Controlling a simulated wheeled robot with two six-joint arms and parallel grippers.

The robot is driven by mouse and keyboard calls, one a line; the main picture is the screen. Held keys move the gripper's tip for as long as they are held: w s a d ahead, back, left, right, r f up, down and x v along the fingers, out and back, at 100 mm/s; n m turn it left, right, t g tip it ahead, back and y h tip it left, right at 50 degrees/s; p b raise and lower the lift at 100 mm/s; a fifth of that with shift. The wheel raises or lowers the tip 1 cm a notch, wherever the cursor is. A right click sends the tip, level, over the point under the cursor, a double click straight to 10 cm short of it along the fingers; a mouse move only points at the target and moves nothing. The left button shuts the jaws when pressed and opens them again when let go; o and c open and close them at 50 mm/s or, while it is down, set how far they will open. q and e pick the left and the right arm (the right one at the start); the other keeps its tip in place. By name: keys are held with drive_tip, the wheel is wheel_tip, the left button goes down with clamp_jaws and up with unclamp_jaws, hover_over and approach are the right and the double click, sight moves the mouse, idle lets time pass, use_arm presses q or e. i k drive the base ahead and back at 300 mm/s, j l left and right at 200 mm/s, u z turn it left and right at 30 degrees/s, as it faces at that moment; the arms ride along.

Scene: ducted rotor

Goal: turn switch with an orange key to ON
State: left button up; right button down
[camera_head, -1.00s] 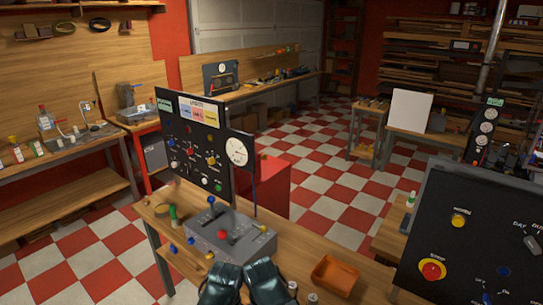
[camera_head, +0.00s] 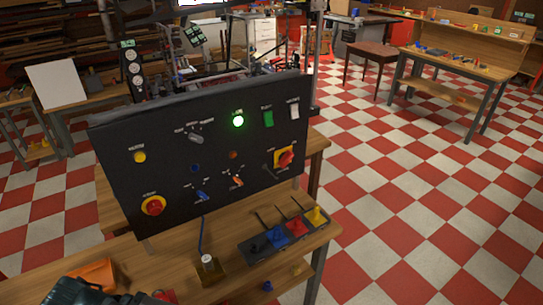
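A small switch with an orange key or lever (camera_head: 237,181) sits low on the black control panel (camera_head: 120,185), right of a similar switch with a blue handle (camera_head: 202,196). The key looks tilted; its ON marking is too small to read. My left gripper is not visible.
The panel also has a lit green lamp (camera_head: 238,122), a red button (camera_head: 153,206) and a red rotary switch (camera_head: 285,158). A block with several coloured levers (camera_head: 297,226) stands on the bench in front. The checkered floor at right is open.

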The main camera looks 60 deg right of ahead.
sight(235, 178)
drive_tip(key=z, duration=1.6)
